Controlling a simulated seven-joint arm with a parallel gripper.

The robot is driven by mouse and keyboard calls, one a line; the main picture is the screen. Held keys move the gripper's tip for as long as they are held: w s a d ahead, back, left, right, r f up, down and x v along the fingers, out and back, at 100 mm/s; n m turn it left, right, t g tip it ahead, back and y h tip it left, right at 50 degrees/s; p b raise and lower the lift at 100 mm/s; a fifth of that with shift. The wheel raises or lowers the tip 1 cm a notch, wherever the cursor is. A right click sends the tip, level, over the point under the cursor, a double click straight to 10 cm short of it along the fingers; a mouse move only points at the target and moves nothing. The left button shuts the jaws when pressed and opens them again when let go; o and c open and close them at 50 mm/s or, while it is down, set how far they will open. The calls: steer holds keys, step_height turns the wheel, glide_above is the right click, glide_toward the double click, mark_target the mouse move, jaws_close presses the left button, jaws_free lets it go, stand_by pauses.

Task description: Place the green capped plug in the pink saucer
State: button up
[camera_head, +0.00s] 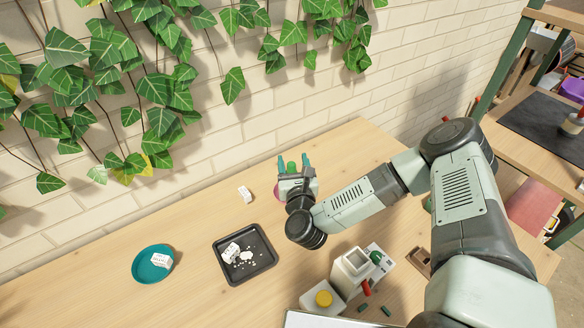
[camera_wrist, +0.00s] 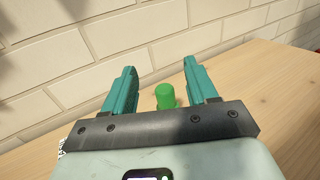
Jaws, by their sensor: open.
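The green capped plug (camera_head: 291,167) shows as a green top between the two teal fingers of my gripper (camera_head: 293,159) in the head view. My gripper is open. The plug's lower part is hidden behind the gripper body. A sliver of pink (camera_head: 276,193), possibly the pink saucer, shows at the left edge of my gripper in the head view; the rest is hidden, and it is not visible in the wrist view.
A teal saucer (camera_head: 139,270) holds a white labelled piece. A black tray (camera_head: 262,272) holds white gravel and a white piece. A small white block (camera_head: 245,194) lies behind the tray. A pale device with a yellow button (camera_head: 323,298) stands at the front. A brick wall is behind.

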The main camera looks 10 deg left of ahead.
step_height(320, 180, up, 3)
steer(key=shift+r, duration=0.1)
stand_by(0.5)
